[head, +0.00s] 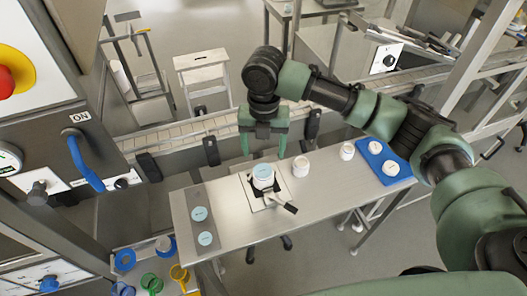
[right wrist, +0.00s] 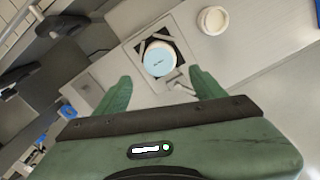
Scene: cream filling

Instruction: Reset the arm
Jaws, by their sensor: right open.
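My right gripper (head: 264,143) hangs over the far side of the steel table, its green fingers pointing down and apart. In the right wrist view the open right gripper (right wrist: 158,92) has nothing between its fingers. A white jar with a pale blue top (head: 263,176) stands in a small fixture with a dark handle (head: 290,207), just in front of the fingers. The jar also shows in the right wrist view (right wrist: 160,58), beyond the fingertips and apart from them. My left gripper is in neither view.
A conveyor (head: 190,130) runs behind. A control panel with a red button (head: 5,81) stands left.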

